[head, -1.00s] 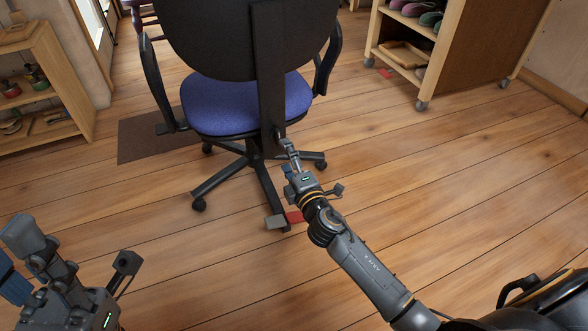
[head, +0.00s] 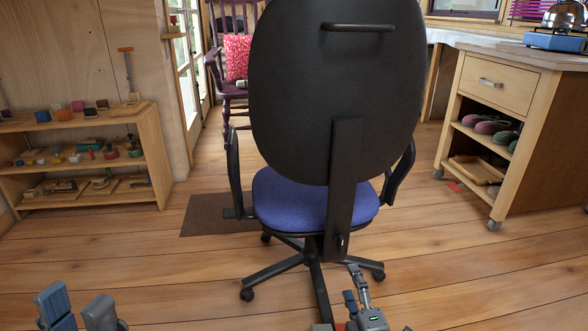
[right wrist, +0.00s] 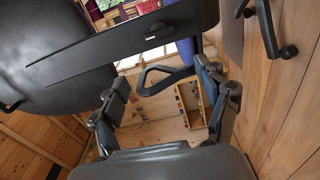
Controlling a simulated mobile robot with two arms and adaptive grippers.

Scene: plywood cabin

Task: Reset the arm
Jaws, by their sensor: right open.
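My left gripper (head: 78,302) is at the lower left edge of the head view. Its two fingers stand apart with nothing between them. My right gripper (head: 356,284) is low in the head view, close to the lower back of the office chair (head: 335,100). In the right wrist view the fingers of my right gripper (right wrist: 165,88) are spread apart. The chair's dark frame and armrest show beyond and between them, and nothing is clearly held. I cannot tell whether the right fingers touch the chair. Most of both arms is out of view.
A wheeled wooden cabinet (head: 505,84) with shoes stands right. A low shelf (head: 158,150) with small items stands left. A purple chair (head: 228,92) with a red cushion is behind. A brown mat (head: 205,215) lies beside the office chair.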

